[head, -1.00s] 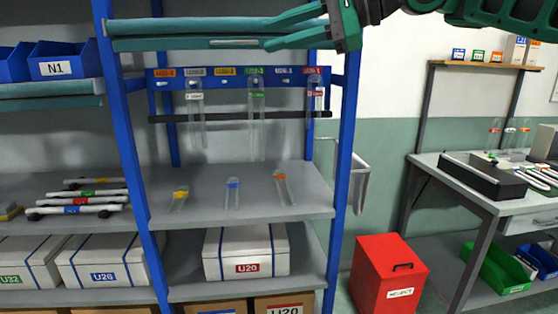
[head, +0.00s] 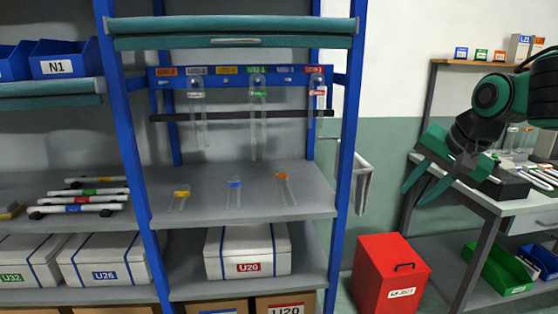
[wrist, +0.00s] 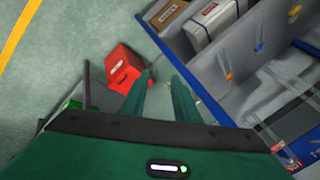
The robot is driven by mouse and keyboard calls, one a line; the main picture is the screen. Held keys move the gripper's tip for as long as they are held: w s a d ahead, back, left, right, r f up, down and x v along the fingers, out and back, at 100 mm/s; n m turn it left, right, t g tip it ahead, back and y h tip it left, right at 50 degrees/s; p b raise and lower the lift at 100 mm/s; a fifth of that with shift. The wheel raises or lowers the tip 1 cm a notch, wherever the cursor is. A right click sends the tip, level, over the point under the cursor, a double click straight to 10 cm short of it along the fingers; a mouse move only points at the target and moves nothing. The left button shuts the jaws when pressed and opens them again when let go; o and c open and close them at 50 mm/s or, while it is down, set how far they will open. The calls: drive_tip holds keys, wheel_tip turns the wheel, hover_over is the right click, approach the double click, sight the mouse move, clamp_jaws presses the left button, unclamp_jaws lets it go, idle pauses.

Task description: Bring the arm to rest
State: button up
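My gripper (head: 420,184) hangs at the right of the head view, in front of the workbench's left end. Its two green fingers point down and to the left, with a gap between them. In the wrist view the fingers (wrist: 160,97) stand apart with nothing held between them. The gripper is clear of the blue shelf rack (head: 345,130) and above the red bin (head: 378,275).
The rack holds hanging tubes (head: 197,115) and several short tubes (head: 234,193) on its middle shelf. A white box (head: 245,250) sits below. The workbench (head: 470,185) carries a black tray and tubes at right. Floor shows around the red bin.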

drive_tip(key=s+d+f+g, duration=0.2)
drive_tip(key=s+f, duration=0.3)
drive_tip(key=s, duration=0.4)
drive_tip(key=s+d+f+n+g+h, duration=0.1)
drive_tip(key=s+d+f, duration=0.3)
drive_tip(key=s, duration=0.5)
drive_tip(key=s+d+f+n+g, duration=0.1)
drive_tip(key=s+d+f+g, duration=0.2)
drive_tip(key=s+f, duration=0.3)
drive_tip(key=s+d, duration=0.1)
drive_tip(key=s, duration=0.2)
drive_tip(key=shift+f, duration=0.25)
drive_tip(key=shift+w, duration=0.1)
drive_tip(key=shift+w+f+h, duration=0.25)
drive_tip(key=shift+w+h, duration=0.05)
drive_tip(key=shift+w, duration=0.3)
